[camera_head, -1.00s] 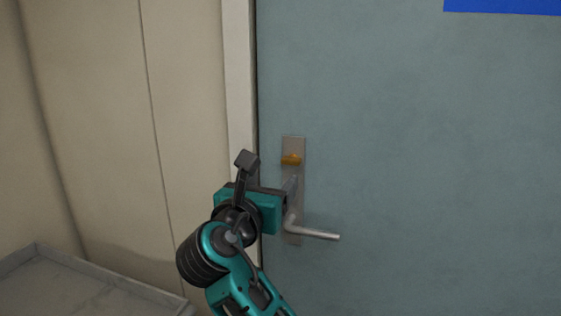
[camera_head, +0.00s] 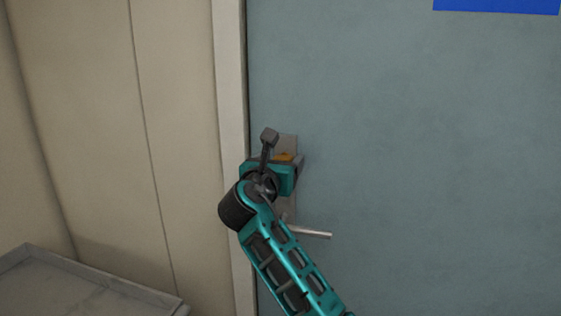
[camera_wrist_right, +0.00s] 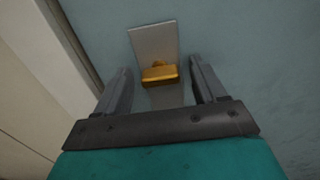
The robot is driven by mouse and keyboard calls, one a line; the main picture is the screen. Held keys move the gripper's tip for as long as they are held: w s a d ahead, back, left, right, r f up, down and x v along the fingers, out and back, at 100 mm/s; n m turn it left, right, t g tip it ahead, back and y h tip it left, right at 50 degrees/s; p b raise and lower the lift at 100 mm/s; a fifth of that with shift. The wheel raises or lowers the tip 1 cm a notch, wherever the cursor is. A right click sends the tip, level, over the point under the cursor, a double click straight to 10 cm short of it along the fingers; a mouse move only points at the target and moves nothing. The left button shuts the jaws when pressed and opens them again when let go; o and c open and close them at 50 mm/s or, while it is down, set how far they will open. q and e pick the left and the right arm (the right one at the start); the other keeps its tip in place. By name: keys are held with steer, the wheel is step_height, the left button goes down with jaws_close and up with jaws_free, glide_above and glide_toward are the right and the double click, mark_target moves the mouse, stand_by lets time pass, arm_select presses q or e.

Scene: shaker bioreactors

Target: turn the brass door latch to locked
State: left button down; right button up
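The brass latch (camera_wrist_right: 160,74) sits on a grey metal plate (camera_wrist_right: 152,40) on the door. In the right wrist view it lies between the two fingers of my right gripper (camera_wrist_right: 160,84), with a gap on each side, its long side running across the picture. In the head view the latch (camera_head: 284,156) shows only as a small brass strip above my right gripper (camera_head: 296,168), which hides its lower part. My right gripper is open and holds nothing. My left gripper is not in view.
A metal lever handle (camera_head: 308,232) sticks out to the right below the latch, close to my right arm. The blue-grey door (camera_head: 430,160) is flat and clear to the right. A pale door frame (camera_head: 230,120) stands on the left, and a grey tray-like surface (camera_head: 80,295) is at lower left.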

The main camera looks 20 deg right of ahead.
steer(key=c, duration=1)
steer(key=shift+c, duration=0.2)
steer(key=shift+m, duration=0.3)
steer(key=m+b, duration=0.1)
steer(key=m, duration=0.7)
steer(key=m+b, duration=0.1)
steer(key=m, duration=0.8)
steer(key=shift+s+d+f, duration=0.1)
steer(key=shift+d+f, duration=0.05)
steer(key=shift+f, duration=0.05)
steer(key=shift+m, duration=0.3)
